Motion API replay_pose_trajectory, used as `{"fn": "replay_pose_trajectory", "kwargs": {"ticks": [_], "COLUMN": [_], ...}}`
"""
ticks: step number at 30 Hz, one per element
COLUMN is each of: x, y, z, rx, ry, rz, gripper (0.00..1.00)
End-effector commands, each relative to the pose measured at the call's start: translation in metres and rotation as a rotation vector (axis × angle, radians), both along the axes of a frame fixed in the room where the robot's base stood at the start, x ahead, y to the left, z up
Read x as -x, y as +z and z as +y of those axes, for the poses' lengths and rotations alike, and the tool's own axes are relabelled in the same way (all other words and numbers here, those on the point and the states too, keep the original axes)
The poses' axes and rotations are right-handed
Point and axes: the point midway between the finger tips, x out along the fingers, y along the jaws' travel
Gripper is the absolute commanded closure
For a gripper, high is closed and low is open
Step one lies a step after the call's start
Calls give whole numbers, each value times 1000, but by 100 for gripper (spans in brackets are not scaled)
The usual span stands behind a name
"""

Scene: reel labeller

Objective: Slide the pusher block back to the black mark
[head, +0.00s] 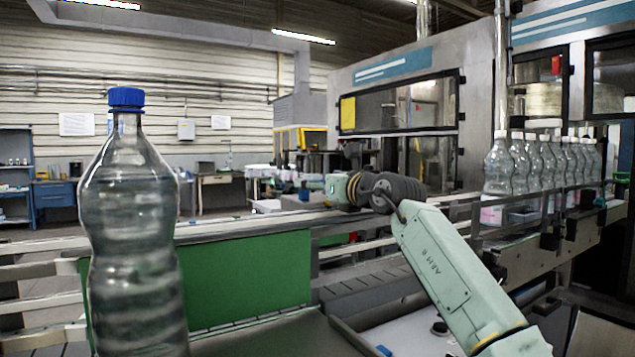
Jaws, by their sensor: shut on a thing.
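A pale green arm, mine, rises from the lower right to a dark ribbed joint, with a short pale green part reaching left from it. I cannot make out my gripper's fingers or anything held in them. I cannot pick out the pusher block or the black mark in the head view.
A large clear bottle with a blue cap (133,235) stands close at the left, before a green panel (250,280). Several white-capped bottles (520,165) line the railed conveyor at right. A grey machine with a dark window (400,102) stands behind. A white surface (405,335) lies below my arm.

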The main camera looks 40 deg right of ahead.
Motion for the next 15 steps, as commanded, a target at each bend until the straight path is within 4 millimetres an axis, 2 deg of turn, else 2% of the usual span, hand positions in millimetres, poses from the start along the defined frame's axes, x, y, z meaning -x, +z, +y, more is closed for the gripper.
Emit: {"fn": "replay_pose_trajectory", "kwargs": {"ticks": [15], "x": [2], "y": [2], "z": [-4], "rx": [0], "ry": [-3], "rz": [-5], "gripper": [75]}}
